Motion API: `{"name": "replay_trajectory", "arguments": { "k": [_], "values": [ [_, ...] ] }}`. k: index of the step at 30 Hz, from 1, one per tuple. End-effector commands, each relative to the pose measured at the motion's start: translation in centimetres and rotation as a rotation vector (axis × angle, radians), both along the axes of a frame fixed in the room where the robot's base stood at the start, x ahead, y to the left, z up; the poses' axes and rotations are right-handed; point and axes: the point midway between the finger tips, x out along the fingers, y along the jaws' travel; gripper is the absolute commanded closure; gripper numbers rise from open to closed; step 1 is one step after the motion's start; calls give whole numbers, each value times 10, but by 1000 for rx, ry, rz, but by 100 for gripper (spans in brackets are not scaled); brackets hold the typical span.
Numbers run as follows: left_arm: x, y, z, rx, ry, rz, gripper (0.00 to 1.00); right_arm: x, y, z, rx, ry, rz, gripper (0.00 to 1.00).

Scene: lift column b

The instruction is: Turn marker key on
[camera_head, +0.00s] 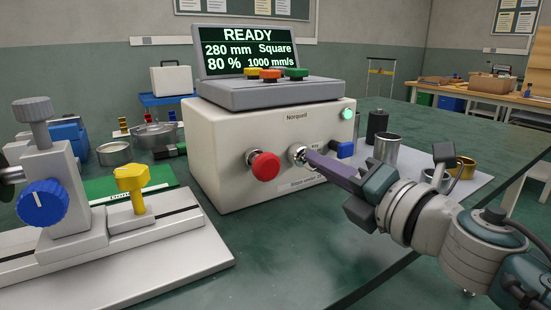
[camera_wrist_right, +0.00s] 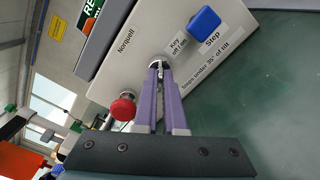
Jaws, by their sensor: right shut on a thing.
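The key switch (camera_head: 296,152) is a round silver lock on the front of the white marker box (camera_head: 225,150), right of the red button (camera_head: 263,166). My right gripper (camera_head: 312,158) reaches in from the right, its purple fingers shut on the key at the switch. In the wrist view the fingertips (camera_wrist_right: 158,70) meet at the silver key switch (camera_wrist_right: 157,61), beside the label "Key off / on". The fingers hide most of the key, so its exact angle is hard to tell. My left gripper is not in view.
The screen (camera_head: 248,50) reads READY. A green lamp (camera_head: 346,114) is lit. A blue Step button (camera_wrist_right: 204,20) sits close to the switch. A metal cup (camera_head: 386,148) stands right of the box. A fixture with a yellow knob (camera_head: 131,178) stands left.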

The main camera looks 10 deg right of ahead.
Motion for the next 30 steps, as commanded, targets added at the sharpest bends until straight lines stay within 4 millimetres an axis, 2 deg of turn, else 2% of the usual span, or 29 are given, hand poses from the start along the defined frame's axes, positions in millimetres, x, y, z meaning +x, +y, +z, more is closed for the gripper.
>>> {"name": "replay_trajectory", "arguments": {
  "k": [19, 20, 21, 27, 30],
  "values": [
    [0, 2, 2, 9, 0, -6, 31, 0, 0, -1, 54, 21, -1, 100],
    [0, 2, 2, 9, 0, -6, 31, 0, 0, -1, 54, 21, -1, 91],
    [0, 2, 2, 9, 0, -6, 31, 0, 0, -1, 54, 21, -1, 87],
    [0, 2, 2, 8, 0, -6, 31, 0, 0, -1, 52, 20, -1, 64],
    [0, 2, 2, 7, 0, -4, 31, 0, 0, 0, 53, 19, 0, 62]
  ]
}}
